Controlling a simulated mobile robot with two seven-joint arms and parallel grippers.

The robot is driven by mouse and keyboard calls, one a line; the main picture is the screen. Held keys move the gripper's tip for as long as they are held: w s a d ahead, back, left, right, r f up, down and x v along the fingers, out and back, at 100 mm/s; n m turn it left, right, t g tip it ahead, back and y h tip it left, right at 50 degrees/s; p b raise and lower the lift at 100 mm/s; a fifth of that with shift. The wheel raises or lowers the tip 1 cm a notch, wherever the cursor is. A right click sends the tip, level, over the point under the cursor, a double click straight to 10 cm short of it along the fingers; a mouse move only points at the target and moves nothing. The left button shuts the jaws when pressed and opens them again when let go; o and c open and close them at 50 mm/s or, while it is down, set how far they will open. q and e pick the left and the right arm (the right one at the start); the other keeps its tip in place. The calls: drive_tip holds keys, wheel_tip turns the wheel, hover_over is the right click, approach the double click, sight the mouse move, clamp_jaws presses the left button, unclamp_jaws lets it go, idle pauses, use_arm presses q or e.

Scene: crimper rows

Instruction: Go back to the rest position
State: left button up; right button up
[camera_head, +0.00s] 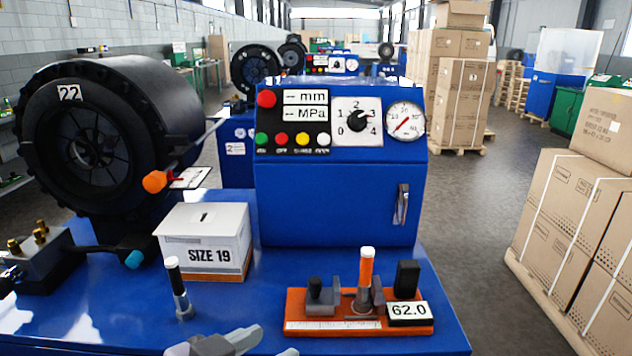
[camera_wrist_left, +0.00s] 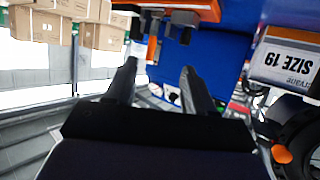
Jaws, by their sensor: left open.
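My left gripper (camera_head: 273,341) shows at the bottom edge of the head view, in front of the blue bench, with only its grey fingers in sight. In the left wrist view its two dark fingers (camera_wrist_left: 160,88) stand apart with nothing between them, so it is open and empty. My right gripper is in neither view.
A black post (camera_head: 178,287) stands behind the left gripper. The SIZE 19 box (camera_head: 207,240) and blue control panel (camera_head: 340,185) are farther back. The crimper (camera_head: 100,130) fills the left. Stacked cartons (camera_head: 575,220) stand right, across a clear floor aisle (camera_head: 475,220).

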use_arm(q)
drive_tip(key=w+a+f+n+y, duration=0.1)
drive_tip(key=a+f+n, duration=0.1)
drive_tip(key=f, duration=0.5)
drive_tip(key=w+a+f+n+y, duration=0.1)
drive_tip(key=a+f, duration=0.2)
drive_tip(key=f, duration=0.4)
drive_tip(key=s+a+f+y, duration=0.2)
drive_tip(key=s+a+f, duration=0.2)
drive_tip(key=f, duration=0.4)
drive_tip(key=s+a+f+n+y, duration=0.1)
drive_tip(key=s+a+f+y, duration=0.1)
drive_tip(key=s+a+f, duration=0.2)
wheel_tip(320, 180, down, 4)
drive_tip(key=shift+s+a+r+n, duration=0.15)
drive_tip(key=shift+s+n, duration=0.15)
drive_tip(key=shift+s, duration=0.95)
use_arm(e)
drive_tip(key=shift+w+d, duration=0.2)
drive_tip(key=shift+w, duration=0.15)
